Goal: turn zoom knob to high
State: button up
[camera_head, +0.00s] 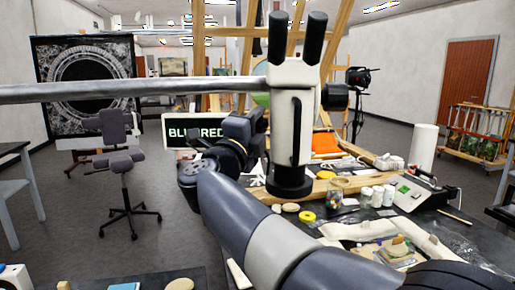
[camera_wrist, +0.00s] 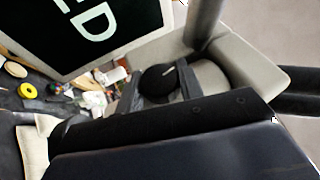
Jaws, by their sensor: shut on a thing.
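The white microscope (camera_head: 303,115) hangs on a grey horizontal boom, with two black eyepieces on top and a dark round lens end below. A black knob (camera_head: 336,97) sticks out on its right side. My gripper (camera_head: 262,122) is at the microscope's left side. In the wrist view, my gripper (camera_wrist: 159,88) is shut on a round black zoom knob (camera_wrist: 157,80), one finger on each side. A short pale mark shows on the knob. In the head view this knob is hidden by my gripper. A sign (camera_head: 180,133) behind my wrist reads "BLURRED", partly covered.
The dark worktable (camera_head: 345,218) below holds jars, a yellow ring (camera_head: 307,216), white cloths and a paper roll (camera_head: 423,147). The grey boom (camera_head: 130,91) crosses the left. A grey chair (camera_head: 124,170) stands on open floor. Wooden easel legs rise behind the microscope.

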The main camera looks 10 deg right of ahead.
jog(key=shift+f+m+t+h+b, duration=0.2)
jog(key=shift+m+t+h+b, duration=0.45)
jog(key=shift+b, duration=1.75)
jog(key=shift+r+m+h+b, duration=0.3)
jog(key=shift+m+h+b, duration=0.05)
jog(key=shift+h+b, duration=0.2)
jog(key=o, duration=1)
jog(key=shift+c, duration=0.2)
jog(key=shift+f, duration=0.1)
jog(key=shift+a, duration=0.1)
jog(key=b+v, duration=0.2)
jog(key=v, duration=0.8)
jog(key=shift+s+a, duration=0.2)
jog(key=shift+s, duration=0.1)
jog(key=shift+f, duration=0.1)
